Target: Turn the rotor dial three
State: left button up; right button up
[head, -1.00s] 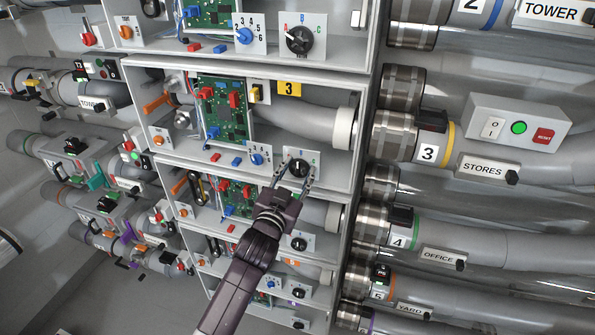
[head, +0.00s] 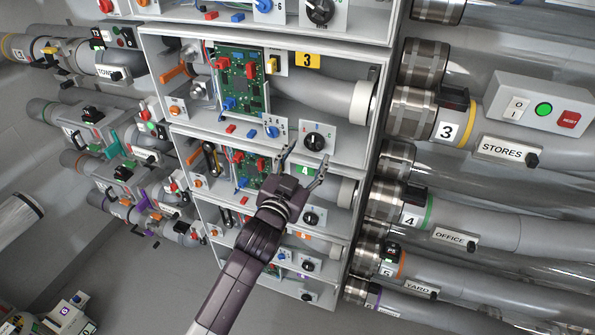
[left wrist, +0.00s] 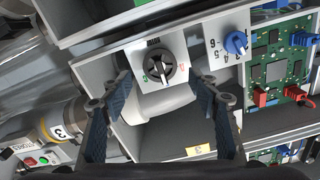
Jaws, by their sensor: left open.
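The rotor dial of bay three (head: 314,141) is a black knob on a white plate, at the lower right of the bay marked with a yellow 3. My left gripper (head: 307,157) is open just below and in front of it, fingers apart and empty. In the left wrist view the dial (left wrist: 161,67) appears upside down, between and beyond the two spread fingers (left wrist: 164,92). Its white pointer line runs nearly vertical there. Neither finger visibly touches the knob. My right gripper is not in view.
A blue knob (head: 272,132) sits left of the dial, and a green circuit board (head: 240,82) is above left. Bay four's similar black dial (head: 312,217) is below. Grey pipes, with a STORES sign (head: 505,149), run at the right. Shelf walls surround the bay.

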pick_arm(q)
jog(key=v, duration=0.7)
jog(key=shift+s, duration=0.2)
jog(key=s+a+f+n+g+y+b, duration=0.1)
jog(key=s+a+f+g+b, duration=0.2)
jog(key=f, duration=1.3)
jog(key=s+a+f+g+y+b, duration=0.15)
jog(key=s+f, duration=0.25)
jog(key=f, duration=1.1)
jog(key=s+a+f+n+g+y+b, duration=0.1)
jog(key=s+a+f+g+b, duration=0.25)
jog(key=f, duration=1.25)
jog(key=s+a+f+g+b, duration=0.1)
jog(key=s+a+f+g, duration=0.15)
jog(key=s+f, duration=0.6)
jog(key=s+a+f+g+b, duration=0.1)
jog(key=s+a+f+b, duration=0.15)
jog(key=s+f, duration=0.65)
jog(key=s+a+f+g+b, duration=0.1)
jog(key=s+a+f, duration=0.1)
jog(key=s+f, duration=0.2)
jog(key=s+a+f+n+g+y, duration=0.1)
jog(key=s+f, duration=0.3)
jog(key=s, duration=0.7)
jog(key=s+a+f+n+g+y+b, duration=0.1)
jog(key=s+a+f, duration=0.3)
jog(key=s, duration=0.4)
jog(key=shift+f+g+b, duration=0.35)
jog(key=shift+f+g, duration=0.2)
jog(key=shift+g, duration=0.3)
